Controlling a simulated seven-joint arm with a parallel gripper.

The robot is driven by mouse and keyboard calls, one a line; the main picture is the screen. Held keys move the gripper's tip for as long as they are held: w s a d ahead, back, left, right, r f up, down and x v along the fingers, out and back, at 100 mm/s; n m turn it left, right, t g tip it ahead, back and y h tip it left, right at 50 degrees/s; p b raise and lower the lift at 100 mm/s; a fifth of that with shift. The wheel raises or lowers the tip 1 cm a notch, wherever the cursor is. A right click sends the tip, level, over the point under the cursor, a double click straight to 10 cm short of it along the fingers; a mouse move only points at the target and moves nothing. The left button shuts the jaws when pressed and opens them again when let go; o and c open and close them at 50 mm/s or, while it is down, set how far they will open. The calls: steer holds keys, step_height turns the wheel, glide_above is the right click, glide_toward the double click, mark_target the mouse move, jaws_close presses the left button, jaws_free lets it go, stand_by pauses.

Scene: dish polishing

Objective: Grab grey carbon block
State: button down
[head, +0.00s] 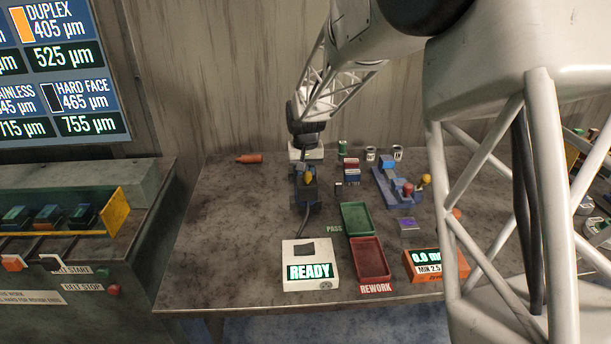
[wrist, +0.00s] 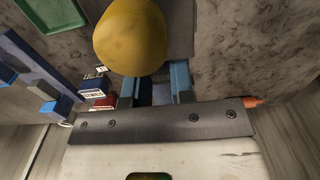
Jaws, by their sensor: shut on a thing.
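My gripper (wrist: 166,88) is shut on the grey block; blue pieces show between the knob and the bolted plate. The contact itself is partly hidden by the knob. I cannot tell whether the block touches the table.
A white READY box (head: 307,264) stands in front, with a dark cable leading up towards the block. Green (head: 358,218) and red (head: 370,258) trays lie to the right. A blue stand (head: 388,184) is further right. An orange object (head: 249,159) lies at back left; the table's left is clear.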

step_height(320, 180, up, 9)
steer(key=shift+r, duration=0.2)
stand_by(0.3)
stand_by(0.7)
